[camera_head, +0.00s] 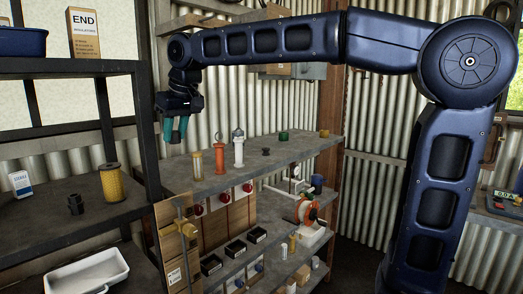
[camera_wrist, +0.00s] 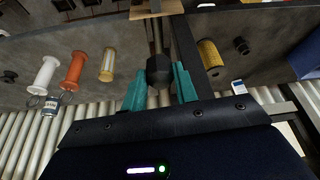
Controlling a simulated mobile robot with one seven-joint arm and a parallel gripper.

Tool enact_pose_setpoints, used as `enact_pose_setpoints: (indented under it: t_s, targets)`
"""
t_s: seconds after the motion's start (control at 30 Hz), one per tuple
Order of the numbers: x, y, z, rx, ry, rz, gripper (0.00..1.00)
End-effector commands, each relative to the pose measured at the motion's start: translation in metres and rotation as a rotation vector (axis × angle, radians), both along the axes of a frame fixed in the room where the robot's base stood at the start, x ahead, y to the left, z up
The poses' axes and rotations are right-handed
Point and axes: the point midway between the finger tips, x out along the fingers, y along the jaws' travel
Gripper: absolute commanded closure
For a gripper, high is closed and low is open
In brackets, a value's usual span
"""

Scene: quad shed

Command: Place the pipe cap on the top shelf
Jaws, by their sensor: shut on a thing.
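My gripper (camera_head: 175,128) hangs in the air near the upright between two shelf units, left of the middle in the head view. In the wrist view its teal fingers (camera_wrist: 160,88) are shut on a dark, rounded cap, the pipe cap (camera_wrist: 158,71). In the head view I cannot make out the cap between the fingers. The right unit's top shelf (camera_head: 290,152) lies below and to the right of my gripper. The left rack's top shelf (camera_head: 60,66) is at the upper left, higher up.
The right shelf holds an amber cylinder (camera_head: 197,165), an orange insulator (camera_head: 220,158), a white insulator (camera_head: 238,150) and a black spool (camera_head: 266,151). A yellow filter (camera_head: 112,182) and black fitting (camera_head: 75,204) stand on the left rack. Bare shelf shows toward the right front.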

Motion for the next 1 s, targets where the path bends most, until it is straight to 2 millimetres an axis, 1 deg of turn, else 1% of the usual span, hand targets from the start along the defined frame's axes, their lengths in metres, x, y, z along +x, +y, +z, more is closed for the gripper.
enact_pose_setpoints:
  t_s: [0.03, 0.1, 0.17, 0.37, 0.47, 0.7, 1.0]
  targets:
    - [0.018, -0.004, 0.005, -0.001, -0.001, -0.059, 0.92]
    - [0.041, -0.007, 0.011, -0.001, -0.001, -0.128, 0.92]
    - [0.056, -0.002, 0.015, -0.002, -0.001, -0.152, 0.92]
    - [0.097, 0.024, 0.02, -0.003, 0.0, -0.152, 0.92]
    - [0.121, 0.038, 0.022, -0.002, 0.0, -0.151, 0.92]
    - [0.18, 0.069, 0.025, -0.001, -0.001, -0.144, 0.92]
    - [0.255, 0.098, 0.022, -0.002, 0.0, -0.138, 0.92]
